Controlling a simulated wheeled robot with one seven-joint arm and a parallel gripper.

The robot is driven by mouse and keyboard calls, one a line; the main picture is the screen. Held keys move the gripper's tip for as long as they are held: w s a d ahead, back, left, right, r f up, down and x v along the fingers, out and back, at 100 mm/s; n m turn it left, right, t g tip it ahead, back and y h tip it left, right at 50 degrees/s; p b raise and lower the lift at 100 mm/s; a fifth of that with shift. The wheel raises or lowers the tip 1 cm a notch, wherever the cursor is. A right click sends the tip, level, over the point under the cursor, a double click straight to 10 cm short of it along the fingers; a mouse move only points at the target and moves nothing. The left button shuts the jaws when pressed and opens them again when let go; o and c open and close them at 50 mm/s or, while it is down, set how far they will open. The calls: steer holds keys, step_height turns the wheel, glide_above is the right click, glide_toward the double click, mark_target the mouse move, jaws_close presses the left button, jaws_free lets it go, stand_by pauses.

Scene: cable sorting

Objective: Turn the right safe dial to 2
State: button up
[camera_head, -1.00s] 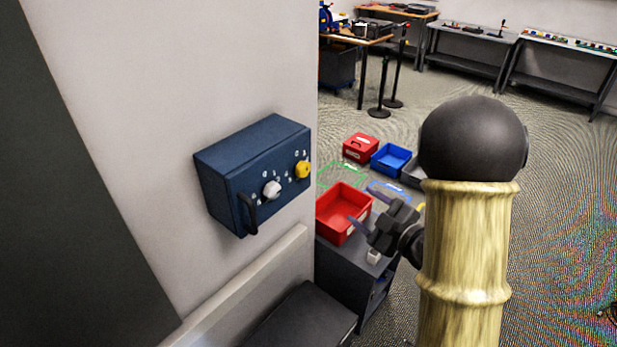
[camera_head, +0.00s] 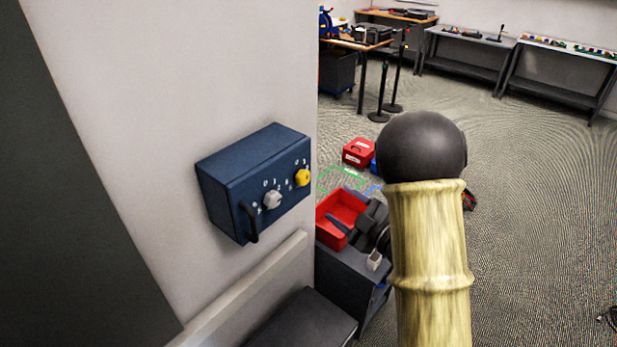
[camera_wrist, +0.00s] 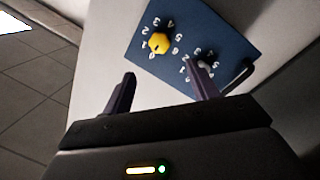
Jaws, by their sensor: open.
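The safe (camera_head: 225,190) is a dark blue box on the pale wall, with a black handle (camera_head: 249,222) at its left front. Its right dial (camera_head: 302,177) is yellow and its left dial (camera_head: 272,200) is white, both ringed by white numbers. In the wrist view the yellow dial (camera_wrist: 160,43) shows beyond the gap between my fingers. The white dial (camera_wrist: 206,66) is partly hidden by the right finger there. My gripper (camera_wrist: 161,70) is open and empty, apart from the safe. In the head view my gripper (camera_head: 338,207) is to the right of and below the safe.
A red bin (camera_head: 326,215) stands on a dark cabinet (camera_head: 345,285) at right, behind my gripper. A pale ledge (camera_head: 250,285) runs below the safe. A red box (camera_head: 358,152) sits on the floor farther back. Tables stand at the back.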

mark_target(306, 180)
steer(key=p+x, duration=0.4)
steer(key=x, duration=0.8)
steer(key=shift+w+a+f+p, duration=0.1)
steer(key=shift+w+p, duration=0.05)
steer(key=shift+p, duration=0.2)
steer(key=shift+c, duration=0.5)
steer(key=c, duration=0.9)
